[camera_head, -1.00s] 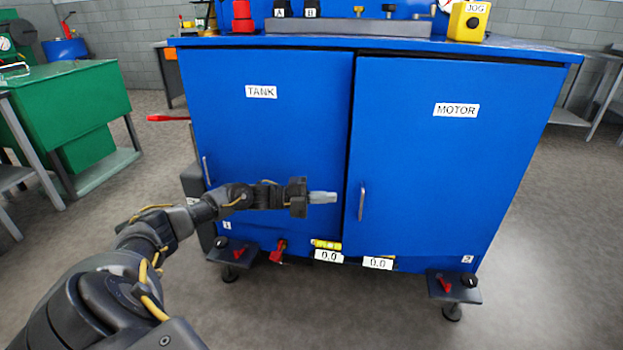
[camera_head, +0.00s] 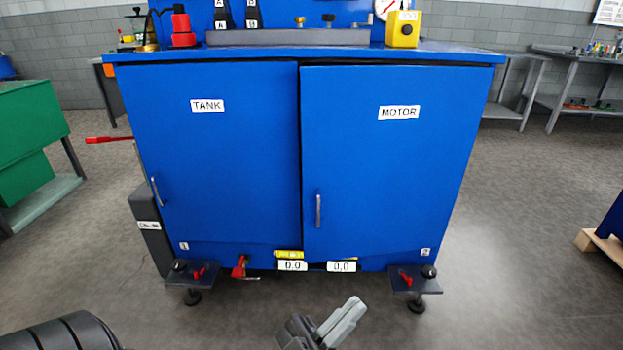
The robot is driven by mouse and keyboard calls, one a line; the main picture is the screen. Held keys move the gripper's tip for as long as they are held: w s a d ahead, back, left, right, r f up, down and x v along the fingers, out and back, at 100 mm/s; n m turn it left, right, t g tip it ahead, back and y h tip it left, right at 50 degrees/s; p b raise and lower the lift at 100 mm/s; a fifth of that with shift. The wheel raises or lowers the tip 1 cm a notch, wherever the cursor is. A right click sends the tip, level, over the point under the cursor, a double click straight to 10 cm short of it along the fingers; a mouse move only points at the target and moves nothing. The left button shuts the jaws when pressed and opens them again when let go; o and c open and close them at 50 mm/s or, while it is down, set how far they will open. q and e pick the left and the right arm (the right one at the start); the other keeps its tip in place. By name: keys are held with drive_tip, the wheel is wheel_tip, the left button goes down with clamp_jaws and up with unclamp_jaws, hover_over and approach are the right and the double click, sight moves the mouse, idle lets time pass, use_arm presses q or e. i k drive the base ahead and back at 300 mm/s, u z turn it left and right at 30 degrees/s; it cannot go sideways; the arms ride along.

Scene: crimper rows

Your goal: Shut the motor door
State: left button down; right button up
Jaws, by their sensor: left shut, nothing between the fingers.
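The blue MOTOR door (camera_head: 385,165) is the right-hand door of the blue cabinet, with a vertical metal handle (camera_head: 318,210) near its left edge. It looks slightly ajar: its left edge stands a little proud of the TANK door (camera_head: 220,160), with a dark gap along the top. The TANK door looks flush. My left gripper (camera_head: 345,318) is low in the picture, in front of and below the cabinet. Its pale fingers are together, empty and apart from the door. My right gripper is not in view.
The blue worktop (camera_head: 270,52) overhangs the doors. Two grey foot plates (camera_head: 190,275) (camera_head: 415,284) stick out at the cabinet's base. A red lever (camera_head: 108,139) juts out on the left. The floor at right is clear up to a pallet (camera_head: 600,243).

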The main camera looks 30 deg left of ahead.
sight(385, 150)
drive_tip(key=z, duration=1.2)
drive_tip(key=i, duration=0.8)
drive_tip(key=u, duration=1.6)
